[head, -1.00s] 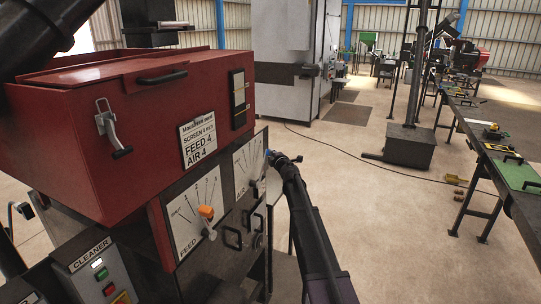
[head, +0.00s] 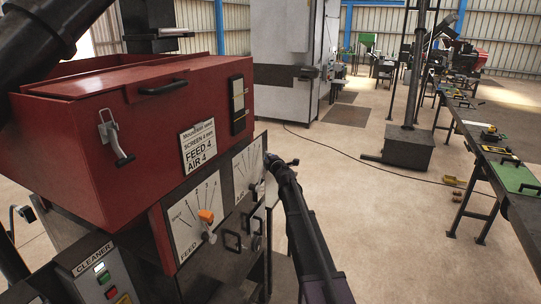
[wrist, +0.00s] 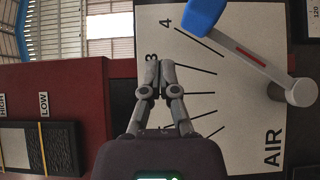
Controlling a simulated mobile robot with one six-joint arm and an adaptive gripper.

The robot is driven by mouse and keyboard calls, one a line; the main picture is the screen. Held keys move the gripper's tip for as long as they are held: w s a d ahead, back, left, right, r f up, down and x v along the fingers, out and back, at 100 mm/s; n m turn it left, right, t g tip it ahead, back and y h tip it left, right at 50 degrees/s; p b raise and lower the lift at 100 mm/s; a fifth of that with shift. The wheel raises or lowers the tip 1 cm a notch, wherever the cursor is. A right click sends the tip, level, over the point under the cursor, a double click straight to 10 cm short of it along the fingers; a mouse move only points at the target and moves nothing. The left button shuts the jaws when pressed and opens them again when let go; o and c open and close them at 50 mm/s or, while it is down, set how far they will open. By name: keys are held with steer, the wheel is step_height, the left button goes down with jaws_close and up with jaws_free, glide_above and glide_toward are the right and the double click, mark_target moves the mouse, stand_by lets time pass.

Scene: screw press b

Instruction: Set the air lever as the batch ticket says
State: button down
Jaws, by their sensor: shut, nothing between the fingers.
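The batch ticket (head: 198,145) on the red hopper reads FEED 4, AIR 4. In the wrist view the air lever (wrist: 245,57) is a grey arm with a red stripe and a blue knob (wrist: 204,14). It lies close to the 4 line of the air dial (wrist: 240,115), seemingly slightly past it on the side away from 3; the viewing angle leaves the exact setting unclear. My gripper (wrist: 160,78) is shut and empty in front of the dial near the 3, apart from the knob. In the head view my gripper (head: 270,160) hides part of the air dial.
The feed dial with its orange-knobbed lever (head: 206,216) is left of the air dial. Black handles (head: 232,240) stick out below. The cleaner switch box (head: 103,270) is at lower left.

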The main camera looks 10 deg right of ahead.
steer(key=s+d+r+p, duration=0.2)
steer(key=s+r+p, duration=0.1)
steer(key=s, duration=0.6)
steer(key=shift+r, duration=0.4)
steer(key=shift+d, duration=0.1)
stand_by(1.3)
